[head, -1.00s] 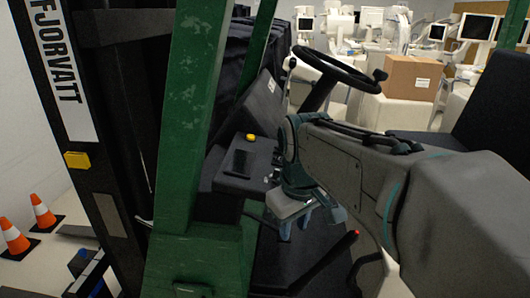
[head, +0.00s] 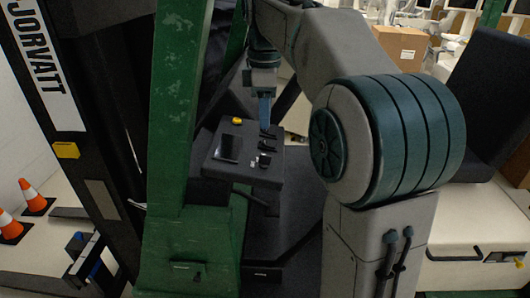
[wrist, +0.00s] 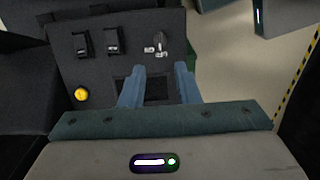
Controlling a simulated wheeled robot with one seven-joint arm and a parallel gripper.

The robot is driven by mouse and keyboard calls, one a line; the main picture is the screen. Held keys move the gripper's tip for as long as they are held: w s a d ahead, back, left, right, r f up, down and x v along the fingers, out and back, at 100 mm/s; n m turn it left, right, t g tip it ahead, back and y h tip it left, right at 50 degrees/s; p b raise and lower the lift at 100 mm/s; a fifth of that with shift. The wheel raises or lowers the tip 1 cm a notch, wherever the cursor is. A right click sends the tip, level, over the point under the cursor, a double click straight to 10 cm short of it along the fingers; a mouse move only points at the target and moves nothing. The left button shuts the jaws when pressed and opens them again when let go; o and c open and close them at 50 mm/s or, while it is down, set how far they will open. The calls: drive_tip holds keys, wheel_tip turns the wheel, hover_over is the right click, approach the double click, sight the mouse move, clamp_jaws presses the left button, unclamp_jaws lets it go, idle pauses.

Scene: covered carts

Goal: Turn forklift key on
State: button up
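The forklift's dark console (head: 216,171) shows at the middle of the head view. A small silver-grey key (head: 264,160) sits near its lower right corner. In the wrist view, the key (wrist: 160,41) stands at the top, right of two black rocker switches (wrist: 97,42). My gripper (head: 265,122) points down over the console's far right part, near the switches in the head view. In the wrist view my gripper (wrist: 158,72) is open, its two blue fingers apart with only the dark screen (wrist: 158,89) seen between them. The fingertips are short of the key and apart from it.
A yellow button (head: 237,121) is on the console's far left corner. A green forklift post (head: 175,110) rises left of the console. A dark seat (head: 482,105) is at the right. Traffic cones (head: 33,195) stand at the far left.

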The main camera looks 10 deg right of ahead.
sight(265, 155)
wheel_tip(265, 155, down, 11)
drive_tip(key=shift+f, duration=0.1)
idle(0.3)
drive_tip(key=shift+c, duration=0.3)
clamp_jaws()
